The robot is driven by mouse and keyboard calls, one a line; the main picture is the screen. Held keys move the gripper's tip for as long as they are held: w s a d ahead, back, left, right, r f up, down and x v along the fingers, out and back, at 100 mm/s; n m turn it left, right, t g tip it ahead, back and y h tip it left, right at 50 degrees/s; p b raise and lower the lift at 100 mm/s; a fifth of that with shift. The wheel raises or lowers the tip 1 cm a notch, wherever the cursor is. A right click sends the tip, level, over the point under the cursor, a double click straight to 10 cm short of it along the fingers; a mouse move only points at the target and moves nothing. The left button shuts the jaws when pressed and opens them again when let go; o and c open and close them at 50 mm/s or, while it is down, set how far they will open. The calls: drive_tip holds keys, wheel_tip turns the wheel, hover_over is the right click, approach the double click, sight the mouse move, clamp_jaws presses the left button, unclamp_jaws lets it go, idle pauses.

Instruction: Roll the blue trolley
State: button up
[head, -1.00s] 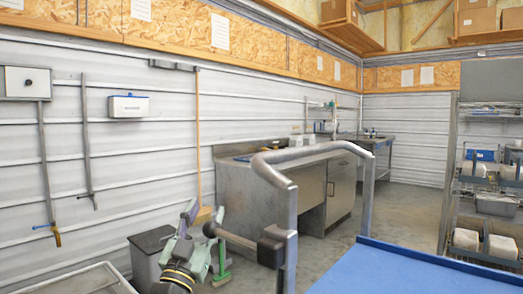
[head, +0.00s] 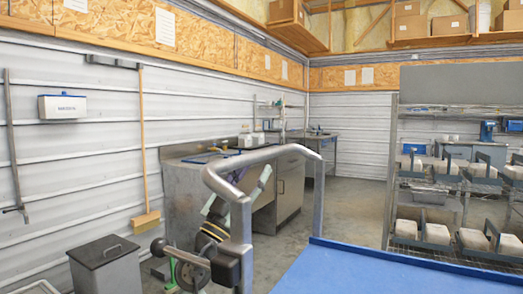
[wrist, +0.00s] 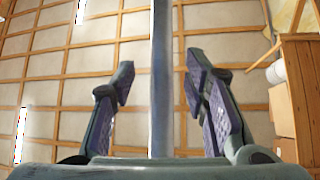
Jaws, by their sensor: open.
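The blue trolley (head: 350,270) has a flat blue deck at the lower right of the head view. Its grey tubular handle (head: 268,154) rises at the near left end of the deck. My gripper (head: 238,190) is at the left bend of the handle, partly hidden behind the tube. In the wrist view, my gripper (wrist: 160,95) has its fingers spread wide, one on each side of a grey bar (wrist: 161,60), with gaps on both sides. The bar looks like the handle tube. The trolley's wheels are out of view.
A grey bin (head: 105,265) stands at the lower left, near a broom (head: 145,220) against the wall. A metal workbench (head: 185,205) stands behind the handle. A wire rack (head: 390,190) with pale blocks is at the right. Open floor (head: 355,205) lies between them.

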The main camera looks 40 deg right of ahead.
sight(262, 156)
drive_tip(key=p+x, duration=0.1)
drive_tip(key=x, duration=0.4)
drive_tip(key=shift+w, duration=0.1)
clamp_jaws()
idle(0.4)
idle(0.4)
